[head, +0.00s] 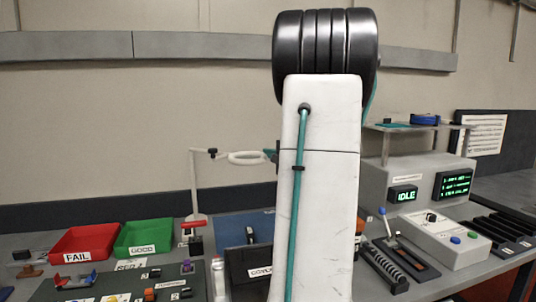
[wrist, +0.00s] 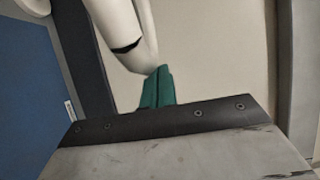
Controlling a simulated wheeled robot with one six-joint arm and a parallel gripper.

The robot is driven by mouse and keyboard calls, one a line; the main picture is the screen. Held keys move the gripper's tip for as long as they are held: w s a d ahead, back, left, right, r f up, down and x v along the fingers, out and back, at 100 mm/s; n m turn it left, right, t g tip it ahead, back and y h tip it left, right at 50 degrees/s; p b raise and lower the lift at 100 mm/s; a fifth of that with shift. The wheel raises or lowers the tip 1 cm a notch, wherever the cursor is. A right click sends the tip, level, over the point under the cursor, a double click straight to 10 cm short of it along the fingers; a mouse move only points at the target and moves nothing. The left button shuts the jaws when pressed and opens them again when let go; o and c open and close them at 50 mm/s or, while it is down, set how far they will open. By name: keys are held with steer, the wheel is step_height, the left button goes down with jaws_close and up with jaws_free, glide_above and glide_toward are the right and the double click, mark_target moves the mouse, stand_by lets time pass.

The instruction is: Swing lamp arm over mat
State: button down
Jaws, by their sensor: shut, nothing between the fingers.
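The blue mat (head: 232,228) lies right of the lamp base, partly hidden by my arm and a dark box. My gripper's teal fingers (wrist: 157,88) are shut and empty in the wrist view. In the head view a teal tip (head: 270,153) shows close to the right of the lamp head; contact cannot be told.
A red FAIL bin (head: 85,243) and a green bin (head: 143,236) stand at left. A dark box (head: 248,270) stands before the mat. At right are a grey tester reading IDLE (head: 403,194) and a lever (head: 390,228). My arm blocks the middle.

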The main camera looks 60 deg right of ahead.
steer(key=d, duration=0.4)
steer(key=v, duration=1)
